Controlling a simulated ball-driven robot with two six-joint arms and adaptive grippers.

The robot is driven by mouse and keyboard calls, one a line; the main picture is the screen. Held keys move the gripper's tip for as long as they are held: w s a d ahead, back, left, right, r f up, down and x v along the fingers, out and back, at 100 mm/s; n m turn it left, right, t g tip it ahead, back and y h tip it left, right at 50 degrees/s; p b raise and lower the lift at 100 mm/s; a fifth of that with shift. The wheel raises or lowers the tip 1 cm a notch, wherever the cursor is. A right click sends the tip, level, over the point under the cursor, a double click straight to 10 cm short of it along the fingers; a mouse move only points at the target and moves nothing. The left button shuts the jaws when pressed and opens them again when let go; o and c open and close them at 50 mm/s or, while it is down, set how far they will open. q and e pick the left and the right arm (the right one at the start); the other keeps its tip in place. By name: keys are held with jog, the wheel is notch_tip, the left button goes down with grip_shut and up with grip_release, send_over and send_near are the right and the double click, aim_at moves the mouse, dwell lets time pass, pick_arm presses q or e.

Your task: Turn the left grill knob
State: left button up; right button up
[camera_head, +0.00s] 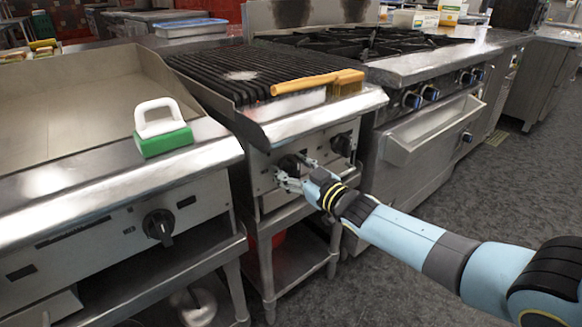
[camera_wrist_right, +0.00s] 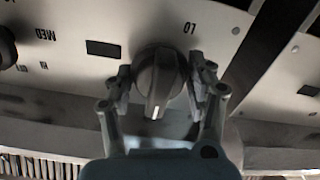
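The left grill knob (camera_head: 289,163) is a dark round knob on the steel front panel of the charbroiler grill, partly hidden by my right gripper (camera_head: 287,178). In the right wrist view, the knob (camera_wrist_right: 158,80) sits between the two fingers of my right gripper (camera_wrist_right: 160,88). The fingers are spread, one on each side, with narrow gaps showing; I cannot tell whether either touches. A white mark on the knob's grip points down in that view. An upside-down "LO" label is beside it. My left gripper is not in view.
The right grill knob (camera_head: 341,144) is close by on the same panel. A wooden-handled brush (camera_head: 305,84) lies on the grill's front. A griddle (camera_head: 60,110) with a green-and-white scrubber (camera_head: 163,138) stands left. A range (camera_head: 430,65) stands right. Floor (camera_head: 480,200) is clear.

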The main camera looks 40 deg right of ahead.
jog(key=shift+o, duration=0.6)
jog(key=shift+s, duration=0.1)
jog(key=s+d, duration=0.1)
jog(key=s, duration=1)
jog(key=shift+s, duration=0.4)
